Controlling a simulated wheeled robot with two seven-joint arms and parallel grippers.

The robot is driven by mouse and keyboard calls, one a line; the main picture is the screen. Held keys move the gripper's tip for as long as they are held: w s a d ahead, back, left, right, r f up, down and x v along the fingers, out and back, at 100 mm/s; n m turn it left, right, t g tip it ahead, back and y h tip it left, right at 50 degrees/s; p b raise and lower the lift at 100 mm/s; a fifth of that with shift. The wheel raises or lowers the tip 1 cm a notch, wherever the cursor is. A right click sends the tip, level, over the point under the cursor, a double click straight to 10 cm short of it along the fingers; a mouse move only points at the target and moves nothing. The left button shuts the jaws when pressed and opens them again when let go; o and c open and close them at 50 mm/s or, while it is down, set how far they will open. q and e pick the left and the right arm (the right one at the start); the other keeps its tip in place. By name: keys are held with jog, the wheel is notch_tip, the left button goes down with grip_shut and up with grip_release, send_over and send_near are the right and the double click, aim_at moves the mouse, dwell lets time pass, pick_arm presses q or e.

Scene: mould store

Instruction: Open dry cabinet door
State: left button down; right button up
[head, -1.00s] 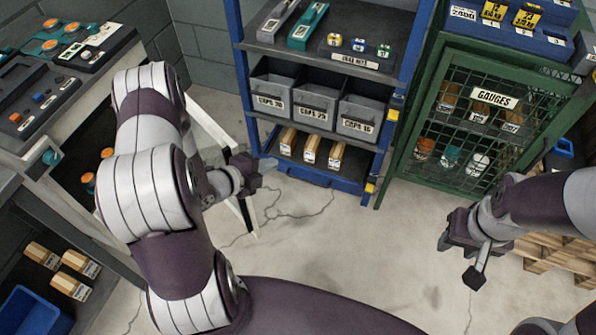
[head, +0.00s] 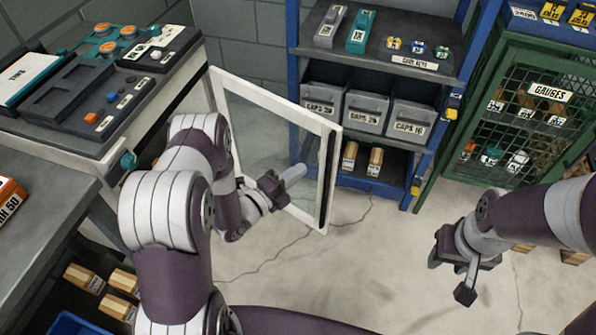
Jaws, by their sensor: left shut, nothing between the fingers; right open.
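The dry cabinet (head: 196,98) stands at the left, a pale cabinet under a dark top. Its door (head: 327,175), a white frame around a clear pane, stands swung open, out into the aisle. My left gripper (head: 292,174) is shut and empty. It shows in front of the lower part of the pane near the free edge; whether it touches the door I cannot tell. My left arm hides part of the cabinet front and its inside. My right gripper (head: 451,275) is open and empty over the floor at the right, away from the door.
A blue shelf rack (head: 294,70) with grey bins (head: 363,112) stands just behind the door's free edge. A green mesh gauges cabinet (head: 498,50) is at the right. A dark bench (head: 45,205) is at the left. The floor (head: 350,265) between my arms is clear.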

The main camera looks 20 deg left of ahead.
pick_arm(q)
jog(key=shift+w+d, duration=0.25)
jog(key=shift+w, duration=0.1)
